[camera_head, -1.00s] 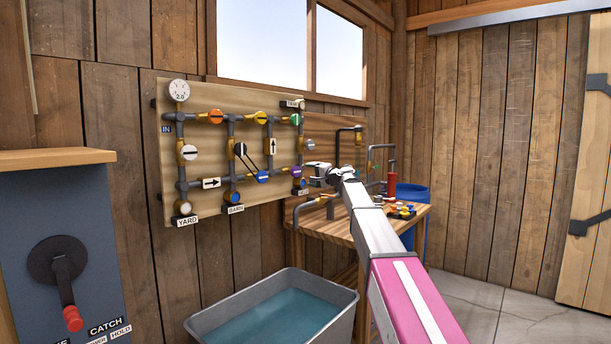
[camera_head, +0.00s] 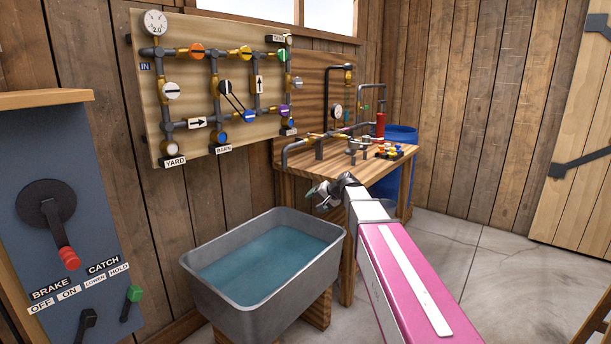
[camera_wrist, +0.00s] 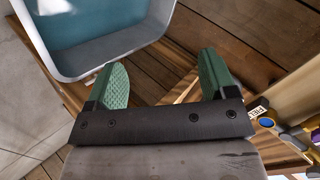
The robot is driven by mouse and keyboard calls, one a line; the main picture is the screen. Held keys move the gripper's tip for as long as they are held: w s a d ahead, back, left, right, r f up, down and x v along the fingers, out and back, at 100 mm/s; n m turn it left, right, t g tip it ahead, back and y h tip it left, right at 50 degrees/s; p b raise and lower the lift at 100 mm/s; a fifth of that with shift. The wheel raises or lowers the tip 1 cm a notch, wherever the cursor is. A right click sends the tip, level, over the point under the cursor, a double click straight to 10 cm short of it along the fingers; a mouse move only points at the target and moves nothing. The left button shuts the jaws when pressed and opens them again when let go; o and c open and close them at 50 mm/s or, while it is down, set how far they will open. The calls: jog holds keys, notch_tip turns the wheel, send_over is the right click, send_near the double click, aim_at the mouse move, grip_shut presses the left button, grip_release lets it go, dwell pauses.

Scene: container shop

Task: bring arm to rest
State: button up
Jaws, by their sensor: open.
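Beyond the fingers, wooden boards show. The gripper touches nothing that I can see.
A grey trough (camera_head: 232,309) of water stands left of my gripper. The wooden workbench (camera_head: 300,168) with pipes is behind it. A valve board (camera_head: 190,75) hangs on the wall. A lever cabinet (camera_head: 100,200) stands at left. Concrete floor (camera_head: 500,290) is clear at right.

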jog(key=s+d+f+n+g+h, duration=0.1)
jog(key=s+d+f+g+h, duration=0.1)
jog(key=s+d+f, duration=0.2)
jog(key=s+d+f+g+h, duration=0.2)
jog(key=s+d+f, duration=0.3)
jog(key=s+f, duration=0.6)
jog(key=s+d+f+n+g+h, duration=0.1)
jog(key=s+d+f+h, duration=0.3)
jog(key=s, duration=1.2)
notch_tip(320, 180, down, 4)
jog(key=shift+d+r+n+g, duration=0.2)
jog(key=shift+d+n+g, duration=0.1)
jog(key=shift+d+g, duration=0.3)
